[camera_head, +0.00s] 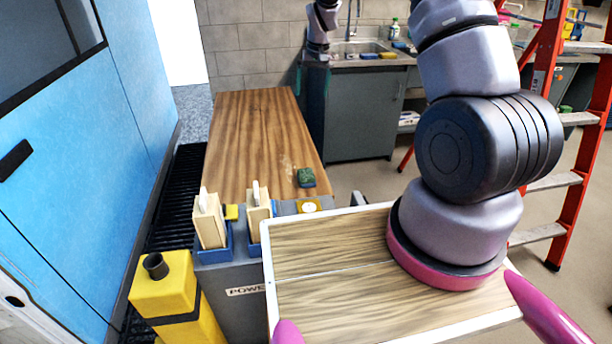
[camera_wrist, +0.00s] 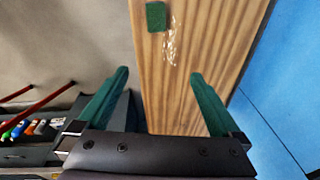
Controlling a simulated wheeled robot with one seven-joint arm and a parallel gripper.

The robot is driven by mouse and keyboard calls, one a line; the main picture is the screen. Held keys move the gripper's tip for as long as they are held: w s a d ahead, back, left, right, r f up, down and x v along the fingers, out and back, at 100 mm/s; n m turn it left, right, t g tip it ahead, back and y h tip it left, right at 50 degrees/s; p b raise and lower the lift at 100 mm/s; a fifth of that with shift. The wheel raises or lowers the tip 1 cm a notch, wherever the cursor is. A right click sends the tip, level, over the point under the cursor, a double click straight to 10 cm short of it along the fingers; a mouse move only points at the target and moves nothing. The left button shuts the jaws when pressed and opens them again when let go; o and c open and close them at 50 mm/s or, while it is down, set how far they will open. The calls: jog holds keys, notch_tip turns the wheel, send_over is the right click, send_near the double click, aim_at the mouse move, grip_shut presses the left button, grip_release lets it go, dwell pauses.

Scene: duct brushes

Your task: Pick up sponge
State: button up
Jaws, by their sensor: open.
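A green sponge (camera_head: 306,177) lies on the brown wooden tabletop (camera_head: 245,125), near the table's front right corner. It also shows in the wrist view (camera_wrist: 156,16) at the top, beyond my fingertips and roughly centred between them. My gripper (camera_head: 312,88) has two green fingers; in the head view it hangs near the far right end of the table. In the wrist view my gripper (camera_wrist: 160,74) is open, with its fingers wide apart and bare wood between them. It touches nothing that I can see and is apart from the sponge.
Pale debris (camera_wrist: 171,45) lies beside the sponge. The tabletop is mostly clear.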

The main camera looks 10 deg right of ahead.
notch_tip(320, 180, down, 12)
jog(key=w+g, duration=0.1)
jog(key=w, duration=0.1)
jog(key=n+h, duration=0.1)
send_over(306, 175)
jog(key=shift+g, duration=0.4)
jog(key=f, duration=1.9)
jog(key=shift+s+d+f, duration=0.1)
jog(key=shift+d, duration=0.2)
jog(key=f, duration=0.5)
jog(key=shift+a+f, duration=0.2)
jog(key=shift+f, duration=0.1)
jog(key=c, duration=1.2)
jog(key=shift+o, duration=0.2)
notch_tip(306, 175, up, 10)
